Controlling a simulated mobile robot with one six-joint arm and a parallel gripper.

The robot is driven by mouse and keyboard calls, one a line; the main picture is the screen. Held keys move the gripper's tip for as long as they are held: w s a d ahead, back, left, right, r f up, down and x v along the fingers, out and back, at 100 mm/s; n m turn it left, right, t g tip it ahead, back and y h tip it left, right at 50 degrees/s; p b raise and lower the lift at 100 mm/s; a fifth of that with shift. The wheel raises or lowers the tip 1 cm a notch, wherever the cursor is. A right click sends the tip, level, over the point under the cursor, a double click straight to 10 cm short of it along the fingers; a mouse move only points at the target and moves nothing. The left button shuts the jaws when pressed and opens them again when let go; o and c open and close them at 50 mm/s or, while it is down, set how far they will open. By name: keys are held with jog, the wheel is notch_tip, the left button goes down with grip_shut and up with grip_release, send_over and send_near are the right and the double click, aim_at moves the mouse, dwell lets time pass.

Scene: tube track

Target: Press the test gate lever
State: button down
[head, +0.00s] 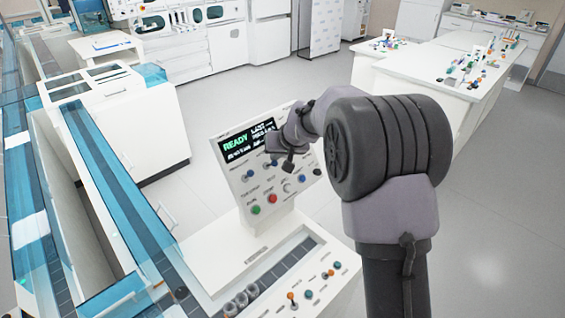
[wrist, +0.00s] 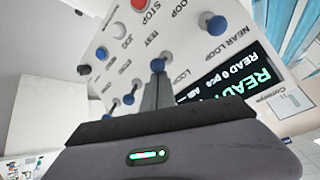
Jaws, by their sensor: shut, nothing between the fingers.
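The white control panel (head: 236,178) carries several small levers and buttons. A blue-tipped lever (wrist: 158,66) stands beside the "TEST" lettering in the wrist view and seems to be the test gate lever. In the head view a blue knob (head: 274,161) shows there, close to my gripper (head: 288,166). My gripper is shut and empty. In the wrist view its fingertips (wrist: 155,88) point at that blue tip and overlap its lower edge; I cannot tell whether they touch it. The lever's base is partly hidden.
The panel's screen (head: 237,143) reads "READY" in green. A blue knob (wrist: 215,25) stands by "NEAR LOOP", and a red stop button (wrist: 139,4) is close by. Other levers (wrist: 127,99) stand beside the fingers. Glass-walled track (head: 112,180) runs along the left.

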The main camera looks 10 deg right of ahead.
jog(key=shift+s+d+f+b, duration=0.3)
jog(key=shift+s+f+b, duration=0.25)
jog(key=shift+b, duration=0.7)
jog(key=shift+s+d+f+b, duration=0.25)
jog(key=shift+s+d+b, duration=0.3)
jog(key=shift+b, duration=0.4)
jog(key=shift+s+a, duration=0.1)
